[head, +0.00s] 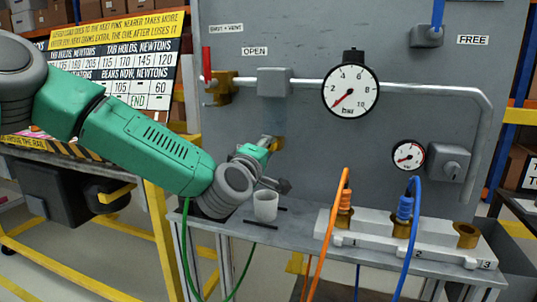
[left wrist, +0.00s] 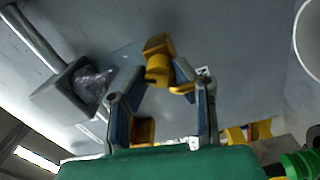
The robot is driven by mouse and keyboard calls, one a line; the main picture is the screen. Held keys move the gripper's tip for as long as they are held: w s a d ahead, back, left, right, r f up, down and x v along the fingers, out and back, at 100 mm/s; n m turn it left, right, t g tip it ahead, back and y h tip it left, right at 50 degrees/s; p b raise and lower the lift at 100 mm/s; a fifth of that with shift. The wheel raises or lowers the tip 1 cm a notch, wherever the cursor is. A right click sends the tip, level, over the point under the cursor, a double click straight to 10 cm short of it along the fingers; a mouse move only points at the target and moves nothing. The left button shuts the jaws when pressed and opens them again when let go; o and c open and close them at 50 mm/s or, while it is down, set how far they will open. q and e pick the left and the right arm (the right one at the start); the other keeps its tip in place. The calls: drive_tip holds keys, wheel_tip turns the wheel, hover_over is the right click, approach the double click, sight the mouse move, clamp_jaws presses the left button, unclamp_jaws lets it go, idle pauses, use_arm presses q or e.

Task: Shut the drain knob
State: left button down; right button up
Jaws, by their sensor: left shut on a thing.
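The drain knob, a small brass-yellow fitting on the grey panel (head: 279,143), sits low on the panel, left of centre in the head view. My left gripper (head: 268,146) reaches it from the left and hides part of it. In the left wrist view, the brass knob (left wrist: 158,62) stands out from the panel at the tips of my left gripper's fingers (left wrist: 158,88). The fingers are on either side of it and shut on it. Its exact turn angle is hard to tell. My right gripper does not show.
Orange (head: 325,240) and blue (head: 411,245) hoses rise from a numbered block at the right. A pipe, a red-handled brass valve (head: 219,88) and two gauges are above. A yellow-framed table stands left.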

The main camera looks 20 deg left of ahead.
use_arm(q)
drive_tip(key=n+b, duration=0.1)
drive_tip(key=n, duration=0.1)
drive_tip(key=f+n+b, duration=0.1)
drive_tip(key=n, duration=0.2)
drive_tip(key=shift+n, duration=0.4)
idle(0.3)
drive_tip(key=c, duration=1.5)
unclamp_jaws()
drive_tip(key=shift+o, duration=0.9)
drive_tip(key=shift+a+r, duration=0.1)
drive_tip(key=shift+r, duration=0.1)
drive_tip(key=s, duration=1.2)
drive_tip(key=shift+a+f, duration=0.25)
drive_tip(key=shift+f, duration=0.1)
